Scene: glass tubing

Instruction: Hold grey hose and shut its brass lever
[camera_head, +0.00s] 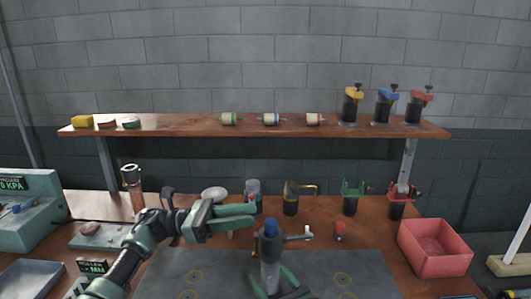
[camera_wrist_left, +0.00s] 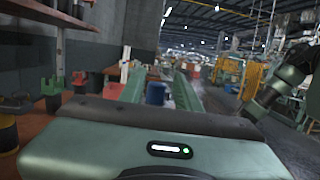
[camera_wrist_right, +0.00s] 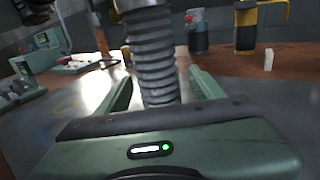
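The grey hose (camera_head: 270,275) stands upright in the middle of the bench, with a blue top (camera_head: 271,228). My right gripper (camera_head: 274,276) is open low around the hose. In the right wrist view the ribbed hose (camera_wrist_right: 158,75) stands between its fingers, with gaps showing. My left gripper (camera_head: 256,212) is open, up and left of the blue top, its fingers pointing right.
A dark mat (camera_head: 220,270) lies under the hose. A red bin (camera_head: 435,248) is at right. A wooden shelf (camera_head: 200,127) spans above.

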